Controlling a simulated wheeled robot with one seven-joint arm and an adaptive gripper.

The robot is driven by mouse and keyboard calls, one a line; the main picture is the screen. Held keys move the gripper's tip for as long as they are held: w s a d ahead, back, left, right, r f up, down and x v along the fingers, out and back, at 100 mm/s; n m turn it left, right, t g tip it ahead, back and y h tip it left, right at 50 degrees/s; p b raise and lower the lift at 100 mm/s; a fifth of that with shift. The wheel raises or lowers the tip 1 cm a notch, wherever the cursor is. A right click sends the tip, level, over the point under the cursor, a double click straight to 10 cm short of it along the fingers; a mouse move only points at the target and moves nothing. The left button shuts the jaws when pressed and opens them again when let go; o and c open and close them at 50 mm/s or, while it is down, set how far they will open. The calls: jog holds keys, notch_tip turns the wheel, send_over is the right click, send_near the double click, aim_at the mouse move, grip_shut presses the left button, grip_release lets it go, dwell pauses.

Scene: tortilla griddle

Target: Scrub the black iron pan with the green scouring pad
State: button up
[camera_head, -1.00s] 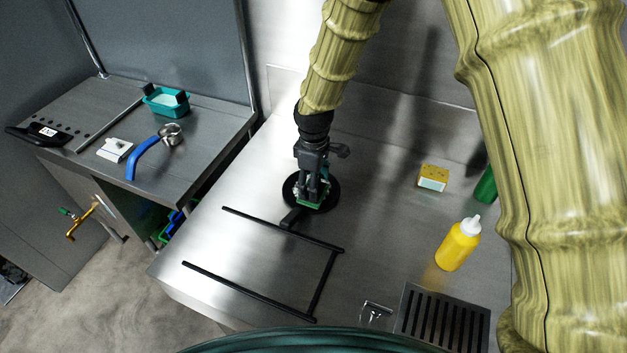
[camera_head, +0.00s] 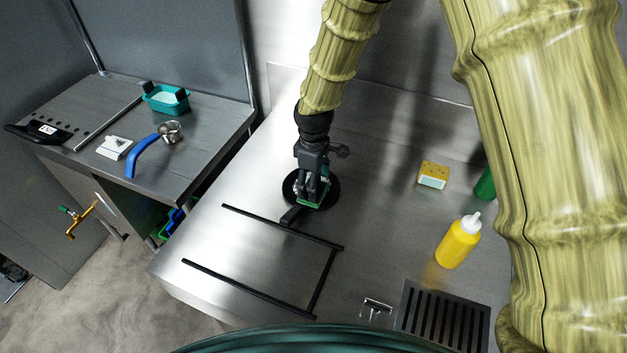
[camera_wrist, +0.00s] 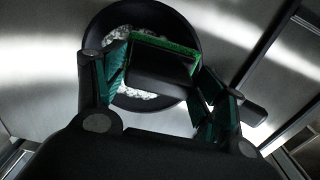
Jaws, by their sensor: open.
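The black iron pan (camera_head: 330,193) lies on the steel counter, its short handle (camera_head: 291,217) toward the front. My gripper (camera_head: 313,198) points down over the pan. In the wrist view my gripper (camera_wrist: 160,95) is open, with one finger on each side of the scouring pad. The pad (camera_wrist: 185,50) lies in the pan, with a green edge and a dark block on top; its green edge also shows in the head view (camera_head: 309,205). White, foamy or crumbly matter (camera_wrist: 122,33) lies in the pan around the pad. Whether the fingers touch the pad cannot be told.
A black bar frame (camera_head: 325,280) lies on the counter before the pan. To the right are a yellow sponge (camera_head: 433,173), a yellow bottle (camera_head: 459,241), a green item (camera_head: 485,186) and a slotted drain (camera_head: 443,318). A side table (camera_head: 200,150) stands left across a gap.

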jog(key=shift+r+p, duration=0.35)
jog(key=shift+p, duration=0.05)
jog(key=shift+c, duration=0.5)
jog(key=c, duration=0.7)
jog(key=shift+w, duration=0.1)
jog(key=shift+w+d+f, duration=0.1)
jog(key=shift+w+d, duration=0.2)
jog(key=shift+w, duration=0.45)
jog(key=shift+w+d, duration=0.35)
jog(key=shift+w, duration=0.35)
jog(key=shift+w+d+f, duration=0.1)
jog(key=shift+w+d, duration=0.2)
jog(key=shift+w, duration=0.45)
jog(key=shift+s, duration=0.1)
